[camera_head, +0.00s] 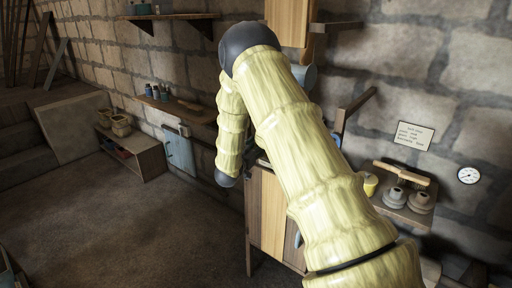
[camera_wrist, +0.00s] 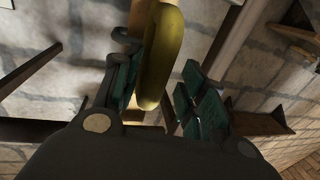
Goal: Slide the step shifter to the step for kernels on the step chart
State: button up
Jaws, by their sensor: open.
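My gripper (camera_wrist: 163,88) is open in the wrist view, with dark links and green finger pads to left and right. A rounded yellow piece (camera_wrist: 160,50) shows between the pads; I cannot tell whether it touches them or whether it is part of the step shifter. In the head view my yellow arm crosses the middle and hides the gripper. A small pale card with lines of writing, likely the step chart (camera_head: 413,135), is on the stone wall at right. Its text is too small to read. I cannot make out the step shifter in the head view.
A wooden cabinet (camera_head: 267,222) stands behind my arm. A shelf (camera_head: 405,212) at right holds pots and a brush. A round white gauge (camera_head: 468,175) is on the wall. A low wooden box (camera_head: 140,153) and shelves stand at left. The floor at left is clear.

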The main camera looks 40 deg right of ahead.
jog(key=shift+s, duration=0.1)
jog(key=v, duration=1.2)
jog(key=s+a+f+n+y, duration=0.3)
jog(key=s+a+f+y, duration=0.15)
jog(key=f, duration=0.55)
jog(key=s+a+f+n+y+b, duration=0.1)
jog(key=s+a+f+n+y, duration=0.2)
jog(key=s+a+f, duration=0.5)
jog(key=s+a+f+n+y, duration=0.3)
jog(key=f, duration=0.9)
jog(key=s+a+f+n+g+y, duration=0.1)
jog(key=s+a+f+g+y, duration=0.1)
jog(key=s, duration=0.8)
jog(key=s+a+f+n+g+y+b, duration=0.1)
jog(key=s+a+f+g+y, duration=0.1)
jog(key=s+a, duration=0.4)
jog(key=s+a+f+n+g+y, duration=0.1)
jog(key=s+f, duration=0.5)
jog(key=s, duration=0.8)
jog(key=a+g+y, duration=0.1)
jog(key=a+g, duration=0.1)
jog(key=a, duration=0.1)
jog(key=shift+a+n, duration=0.4)
jog(key=shift+s+d, duration=0.1)
jog(key=shift+s, duration=0.1)
